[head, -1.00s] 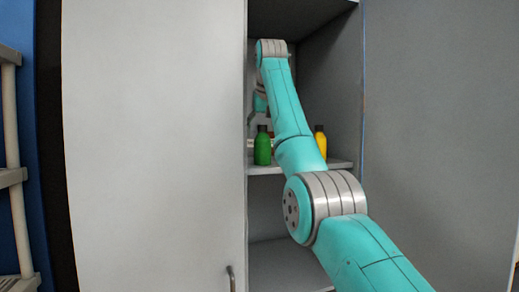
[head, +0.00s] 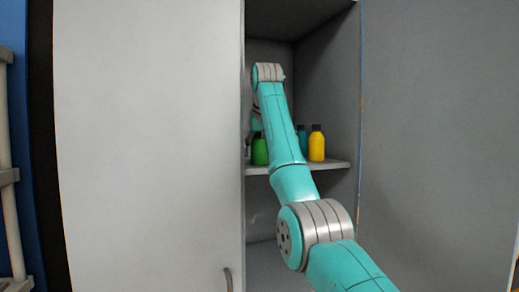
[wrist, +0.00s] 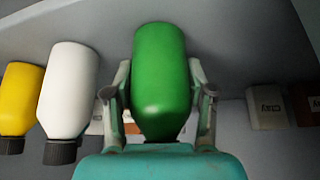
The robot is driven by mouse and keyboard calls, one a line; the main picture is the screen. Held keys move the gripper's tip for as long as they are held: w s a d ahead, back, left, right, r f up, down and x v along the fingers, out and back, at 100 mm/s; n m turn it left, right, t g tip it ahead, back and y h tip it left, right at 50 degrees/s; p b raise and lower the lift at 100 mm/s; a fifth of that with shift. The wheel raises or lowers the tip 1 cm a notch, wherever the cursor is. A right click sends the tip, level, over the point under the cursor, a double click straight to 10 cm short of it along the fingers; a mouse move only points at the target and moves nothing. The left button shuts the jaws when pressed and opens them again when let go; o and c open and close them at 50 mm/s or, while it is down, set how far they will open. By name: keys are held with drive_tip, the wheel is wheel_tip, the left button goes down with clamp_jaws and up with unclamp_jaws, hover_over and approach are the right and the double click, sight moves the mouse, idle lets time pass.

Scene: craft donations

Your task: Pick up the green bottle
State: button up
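The green bottle (head: 260,151) with a dark cap stands on the cabinet shelf, partly hidden by my arm in the head view. In the wrist view, the green bottle (wrist: 160,85) fills the middle and appears upside down, its cap hidden behind my gripper's body. My gripper (wrist: 160,74) has one finger on each side of the bottle, with what look like narrow gaps. Its fingers look open around the bottle; firm contact does not show. In the head view the gripper is mostly hidden by my arm and the cabinet door.
A yellow bottle (head: 316,146) and a teal bottle (head: 301,139) stand right of the green one on the shelf (head: 335,165). The wrist view shows a white bottle (wrist: 70,90) near the green one and a clay box (wrist: 268,107) opposite. A cabinet door (head: 150,140) bounds the left.

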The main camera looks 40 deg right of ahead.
drive_tip(key=c, duration=0.4)
drive_tip(key=shift+r, duration=0.1)
drive_tip(key=shift+c, duration=0.2)
